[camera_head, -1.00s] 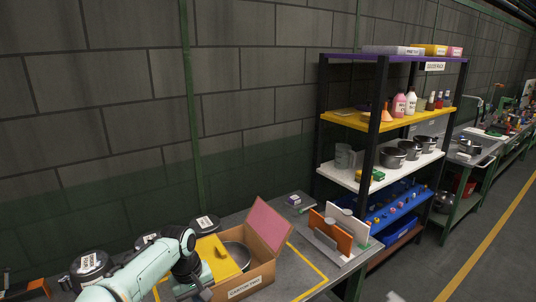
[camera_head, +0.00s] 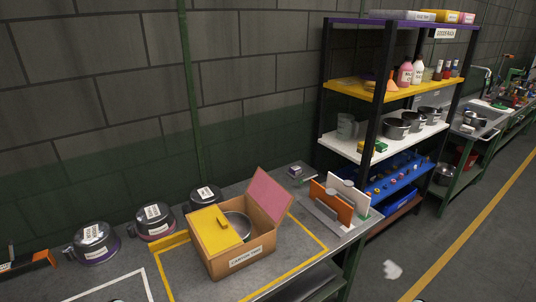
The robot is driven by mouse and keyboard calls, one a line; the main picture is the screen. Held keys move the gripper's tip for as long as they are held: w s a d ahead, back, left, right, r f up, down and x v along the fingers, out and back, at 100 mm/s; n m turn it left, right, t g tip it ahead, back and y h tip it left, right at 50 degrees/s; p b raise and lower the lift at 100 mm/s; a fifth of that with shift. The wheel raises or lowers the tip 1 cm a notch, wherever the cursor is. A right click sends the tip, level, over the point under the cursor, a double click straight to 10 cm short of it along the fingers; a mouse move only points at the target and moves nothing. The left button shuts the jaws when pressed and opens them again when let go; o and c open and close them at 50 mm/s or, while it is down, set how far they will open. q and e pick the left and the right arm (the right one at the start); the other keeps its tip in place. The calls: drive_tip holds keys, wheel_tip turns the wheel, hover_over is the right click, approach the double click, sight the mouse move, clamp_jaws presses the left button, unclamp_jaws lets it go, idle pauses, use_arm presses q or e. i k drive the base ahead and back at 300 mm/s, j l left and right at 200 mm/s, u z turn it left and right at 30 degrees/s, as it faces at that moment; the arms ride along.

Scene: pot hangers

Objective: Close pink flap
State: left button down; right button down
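The pink flap (camera_head: 270,195) stands open on the right side of a cardboard carton (camera_head: 245,258), tilted up and outward. The carton sits on the grey workbench inside a yellow outline. The yellow flap (camera_head: 215,230) on the carton's left side lies over part of the opening. A metal pot (camera_head: 238,225) shows inside the carton between the two flaps. Neither of my grippers is in view.
Several labelled lidded pots (camera_head: 92,243) stand along the back of the bench at the left. An orange and white divider stand (camera_head: 330,205) is right of the carton, near a tall shelf rack (camera_head: 385,85). A white outline marks bare bench at front left.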

sight(271, 198)
drive_tip(key=l+u, duration=0.1)
drive_tip(key=u, duration=0.25)
drive_tip(key=l+u, duration=0.1)
drive_tip(key=u, duration=0.25)
drive_tip(key=i+l+u, duration=0.1)
drive_tip(key=u, duration=0.25)
drive_tip(key=l+u, duration=0.35)
drive_tip(key=l, duration=0.15)
drive_tip(key=k+l+u, duration=0.1)
drive_tip(key=l+u, duration=0.25)
drive_tip(key=l, duration=0.2)
drive_tip(key=k+l+u, duration=0.1)
drive_tip(key=l, duration=0.25)
drive_tip(key=k+l+u, duration=0.1)
drive_tip(key=l, duration=0.25)
drive_tip(key=k+l+u, duration=0.1)
drive_tip(key=l, duration=0.25)
drive_tip(key=k+l, duration=0.1)
drive_tip(key=l, duration=0.25)
drive_tip(key=k+l, duration=0.15)
drive_tip(key=l, duration=0.2)
drive_tip(key=k+l, duration=0.1)
drive_tip(key=l, duration=0.25)
drive_tip(key=k+l, duration=0.1)
drive_tip(key=l, duration=0.25)
drive_tip(key=k+l, duration=0.15)
drive_tip(key=l, duration=0.2)
drive_tip(key=i+u, duration=0.05)
